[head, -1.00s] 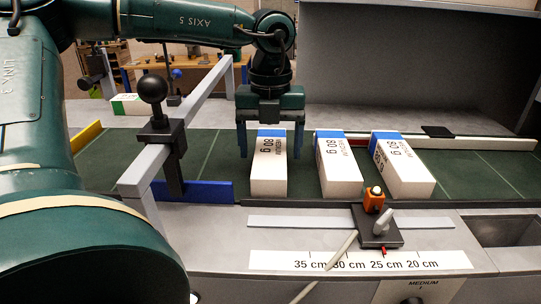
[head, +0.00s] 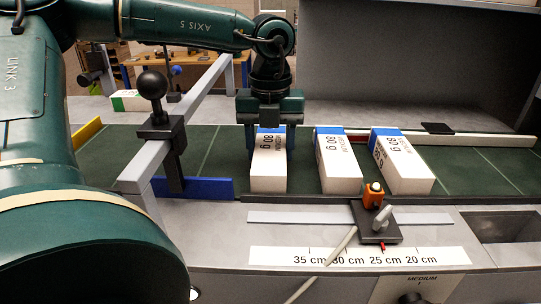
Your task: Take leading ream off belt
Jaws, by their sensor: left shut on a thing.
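The leading ream (head: 268,171), white with a blue end and "80 g" print, is the leftmost of three on the green belt (head: 476,172). My left gripper (head: 269,146) points down over it, with one finger on each side, shut on it. The ream appears to rest on the belt or only just above it; I cannot tell which. A second ream (head: 338,163) and a third ream (head: 401,166) lie to its right, apart from it. My right gripper is not in view.
A grey frame (head: 212,84) with a black knob (head: 152,86) crosses the belt at left, beside a blue guide (head: 208,188). A sensor on a black plate (head: 377,221) and a ruler strip (head: 360,259) sit in front. A green-and-white pack (head: 127,101) lies behind.

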